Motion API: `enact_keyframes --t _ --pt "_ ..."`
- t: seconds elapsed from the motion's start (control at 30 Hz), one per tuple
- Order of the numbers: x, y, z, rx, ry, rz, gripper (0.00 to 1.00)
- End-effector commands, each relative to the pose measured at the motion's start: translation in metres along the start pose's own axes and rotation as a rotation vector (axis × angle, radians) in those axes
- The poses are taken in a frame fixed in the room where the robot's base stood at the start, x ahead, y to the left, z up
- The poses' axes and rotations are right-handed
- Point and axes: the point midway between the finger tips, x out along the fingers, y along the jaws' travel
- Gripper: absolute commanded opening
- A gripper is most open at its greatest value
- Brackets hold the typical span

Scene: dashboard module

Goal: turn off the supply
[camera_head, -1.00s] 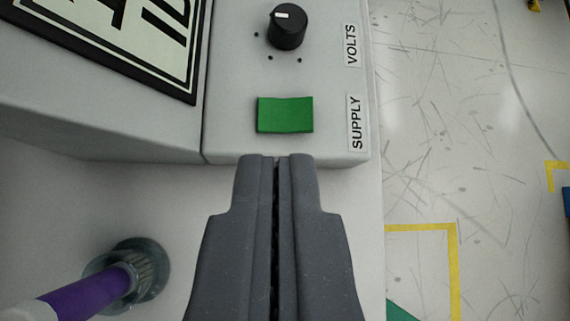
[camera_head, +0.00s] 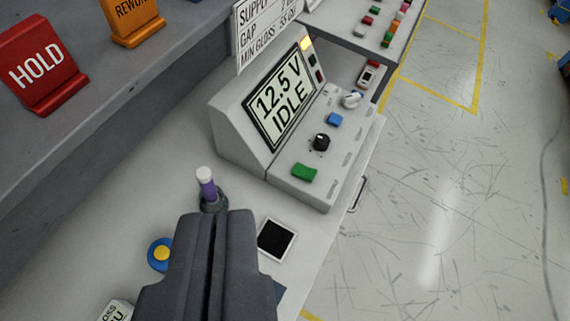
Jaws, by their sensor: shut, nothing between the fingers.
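The green supply switch (camera_head: 304,173) is on the near end of the grey console's sloped control panel. Its label cannot be read from here. A black knob (camera_head: 320,143) sits just behind it, and a blue button (camera_head: 334,119) further back. My gripper (camera_head: 234,214) is shut and empty. It is in front of the console, to the lower left of the green switch and apart from it.
A purple-handled tool (camera_head: 207,184) stands in a holder just beyond my gripper. A blue-and-yellow button (camera_head: 160,254) and a black-topped square (camera_head: 276,240) flank my gripper. A red HOLD sign (camera_head: 42,65) stands on the shelf at left. The floor at right is open.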

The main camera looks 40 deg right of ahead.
Motion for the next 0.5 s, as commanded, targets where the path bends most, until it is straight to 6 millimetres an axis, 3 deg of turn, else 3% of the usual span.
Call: enact_keyframes --t 0.03,0.3,0.5 --pt "-0.021 -0.002 -0.003 -0.008 0.027 -0.030 0.00" --pt "-0.114 -0.008 -0.003 -0.057 0.156 -0.181 0.00" --pt "-0.173 -0.010 0.004 -0.083 0.250 -0.274 0.00"
